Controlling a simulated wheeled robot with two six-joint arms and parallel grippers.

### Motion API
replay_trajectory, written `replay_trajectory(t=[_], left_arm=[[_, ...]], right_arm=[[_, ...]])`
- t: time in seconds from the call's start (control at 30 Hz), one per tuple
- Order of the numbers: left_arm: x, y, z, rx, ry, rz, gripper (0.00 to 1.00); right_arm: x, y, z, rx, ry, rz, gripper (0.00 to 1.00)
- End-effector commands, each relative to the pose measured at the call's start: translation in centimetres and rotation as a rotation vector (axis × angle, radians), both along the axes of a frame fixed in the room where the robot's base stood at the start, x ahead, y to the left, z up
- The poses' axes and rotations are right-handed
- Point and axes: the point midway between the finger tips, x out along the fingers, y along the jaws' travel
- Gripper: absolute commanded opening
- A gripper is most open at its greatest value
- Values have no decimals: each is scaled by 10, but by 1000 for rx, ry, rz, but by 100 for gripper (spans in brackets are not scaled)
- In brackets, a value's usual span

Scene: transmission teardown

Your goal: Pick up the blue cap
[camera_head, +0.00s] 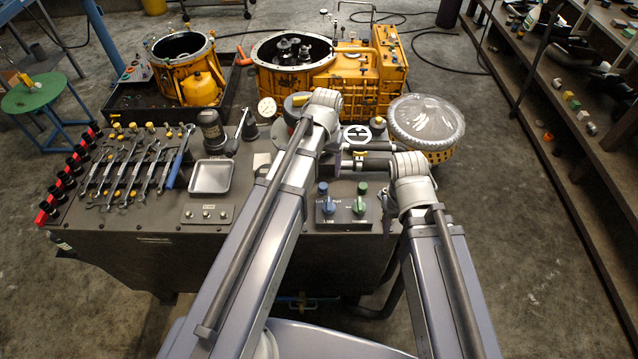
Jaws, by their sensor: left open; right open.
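The blue cap (323,188) is a small blue knob-like piece on the left of the dark control box (345,223) at the front right of the bench. A similar green piece (361,188) stands to its right. I see neither gripper touching the cap.
Wrenches (140,165) and a metal tray (210,177) occupy the bench's left and middle. A round, clear-topped yellow part (426,122) stands at right. Yellow transmission housings (190,75) stand behind. A shelf (560,110) lines the right side, with open floor before it.

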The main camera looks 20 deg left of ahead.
Motion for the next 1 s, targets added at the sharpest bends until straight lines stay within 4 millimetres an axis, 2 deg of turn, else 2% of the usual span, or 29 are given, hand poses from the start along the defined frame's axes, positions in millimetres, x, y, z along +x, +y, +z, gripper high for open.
replay_trajectory(t=[0.27, 0.57, 1.0], left_arm=[[0, 0, -25, 0, 0, -1, 75], [-1, 0, -30, 0, 0, -1, 75], [-1, 4, -78, 0, 0, -2, 75]], right_arm=[[0, 0, -26, 0, 0, 0, 50], [0, 0, -30, 0, 0, 0, 50], [0, 0, -77, 0, 0, 0, 50]])
